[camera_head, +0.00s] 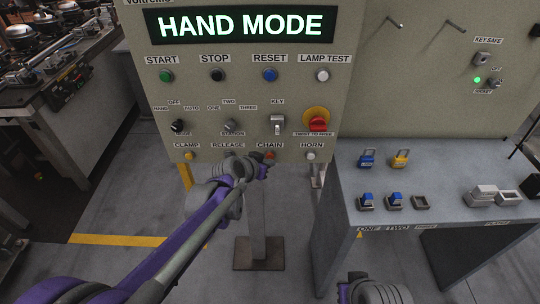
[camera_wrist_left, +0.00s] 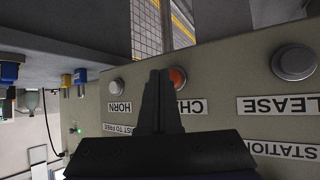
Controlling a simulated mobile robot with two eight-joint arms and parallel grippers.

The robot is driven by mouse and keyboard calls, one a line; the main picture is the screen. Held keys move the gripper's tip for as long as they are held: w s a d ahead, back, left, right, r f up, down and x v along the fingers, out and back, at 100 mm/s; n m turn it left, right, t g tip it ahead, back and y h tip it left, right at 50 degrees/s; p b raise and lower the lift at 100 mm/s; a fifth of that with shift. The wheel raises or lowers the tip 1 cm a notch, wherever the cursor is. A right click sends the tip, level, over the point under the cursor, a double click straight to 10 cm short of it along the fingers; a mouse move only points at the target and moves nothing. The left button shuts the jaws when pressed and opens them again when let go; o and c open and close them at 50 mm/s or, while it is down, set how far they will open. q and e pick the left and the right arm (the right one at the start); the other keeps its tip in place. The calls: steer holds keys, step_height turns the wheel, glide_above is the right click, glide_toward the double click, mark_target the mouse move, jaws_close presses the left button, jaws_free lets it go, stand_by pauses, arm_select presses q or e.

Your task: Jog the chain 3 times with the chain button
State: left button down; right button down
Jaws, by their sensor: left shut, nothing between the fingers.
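The chain button (camera_head: 270,154) is a small orange-red button on the bottom row of the grey panel, beside the CHAIN label. My left gripper (camera_head: 262,168) reaches up to it from below left in the head view. In the left wrist view, which is upside down, the chain button (camera_wrist_left: 178,78) shows partly behind the fingertips of my left gripper (camera_wrist_left: 160,76). The fingers are shut together and empty. They lie very near the button; I cannot tell whether they touch it. The display (camera_head: 240,24) reads HAND MODE. My right gripper's fingers do not show.
The release button lies left of the chain button and the white horn button (camera_head: 310,155) right of it. A red switch (camera_head: 318,124) sits above. A grey bench (camera_head: 345,215) with padlocks stands at right. A post (camera_head: 257,225) stands below the panel.

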arm_select(q)
steer(key=shift+w, duration=0.5)
stand_by(0.7)
steer(key=shift+s, duration=1)
steer(key=shift+s, duration=0.1)
steer(key=s, duration=0.5)
steer(key=shift+s, duration=0.4)
stand_by(0.4)
steer(key=s+a+n+g+y+p, duration=0.2)
steer(key=s+a, duration=0.6)
steer(key=s, duration=0.5)
steer(key=s+a+n+g+y+p, duration=0.1)
steer(key=s+a+n+y+p, duration=0.1)
steer(key=s+a, duration=0.7)
steer(key=s+n+y, duration=0.1)
steer(key=s+n, duration=0.1)
steer(key=s, duration=0.2)
steer(key=shift+f+g+y, duration=0.3)
steer(key=shift+f+g, duration=0.1)
